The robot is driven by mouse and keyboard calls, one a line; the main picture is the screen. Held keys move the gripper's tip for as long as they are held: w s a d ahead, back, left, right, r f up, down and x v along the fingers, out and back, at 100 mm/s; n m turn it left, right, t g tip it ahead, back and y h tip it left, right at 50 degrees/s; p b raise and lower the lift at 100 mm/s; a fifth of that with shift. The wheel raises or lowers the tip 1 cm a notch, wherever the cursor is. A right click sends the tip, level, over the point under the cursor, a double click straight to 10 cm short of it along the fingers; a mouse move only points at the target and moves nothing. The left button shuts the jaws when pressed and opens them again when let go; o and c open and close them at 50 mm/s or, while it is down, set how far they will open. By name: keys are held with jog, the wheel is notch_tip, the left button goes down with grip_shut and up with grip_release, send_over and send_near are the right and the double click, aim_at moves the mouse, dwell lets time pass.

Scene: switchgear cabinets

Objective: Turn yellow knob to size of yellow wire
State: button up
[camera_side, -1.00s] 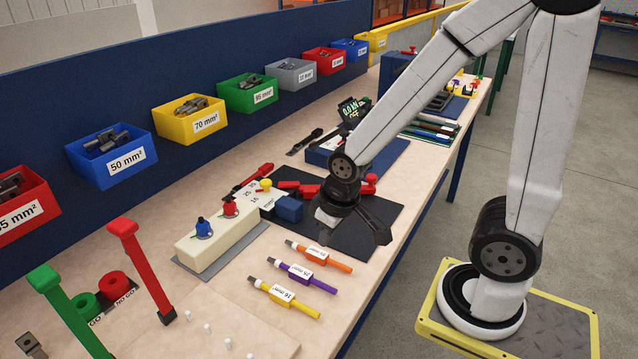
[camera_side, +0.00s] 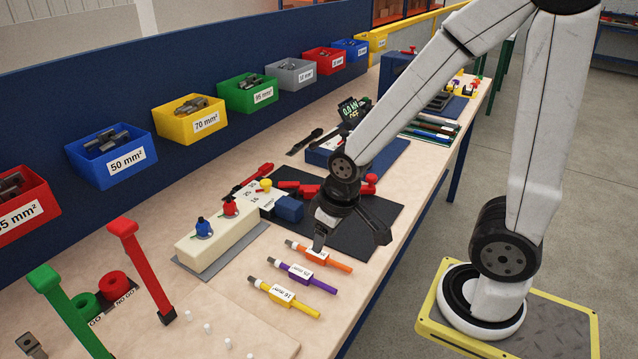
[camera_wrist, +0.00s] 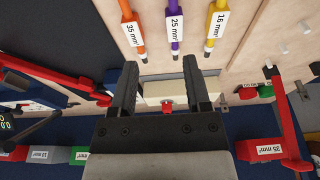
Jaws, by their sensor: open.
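The yellow knob (camera_side: 265,184) stands on a pale plate with printed numbers, 25 and 16 among them, behind the cream block. Its pointing direction is too small to tell. The yellow wire (camera_side: 287,298), labelled 16 mm², lies on the bench at the front of a row of wires; it also shows at the top of the wrist view (camera_wrist: 216,25). My gripper (camera_side: 350,240) is open and empty, pointing down above the bench near the orange wire (camera_side: 318,255), to the right of the knob. In the wrist view, its fingers (camera_wrist: 160,75) spread apart and the yellow knob cannot be made out.
The purple wire (camera_side: 301,276) lies between the orange and yellow wires. The cream block (camera_side: 225,238) carries blue and red knobs. A black mat (camera_side: 335,240) with red and blue tool parts lies beneath my gripper.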

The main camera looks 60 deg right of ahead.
jog(key=g, duration=0.3)
send_over(251, 277)
notch_tip(251, 277, down, 3)
jog(key=shift+s+r, duration=0.1)
jog(key=shift+s, duration=0.05)
jog(key=shift+d+f, duration=0.1)
jog(key=shift+f, duration=1.2)
jog(key=shift+f, duration=0.1)
jog(key=shift+f, duration=2.5)
grip_shut()
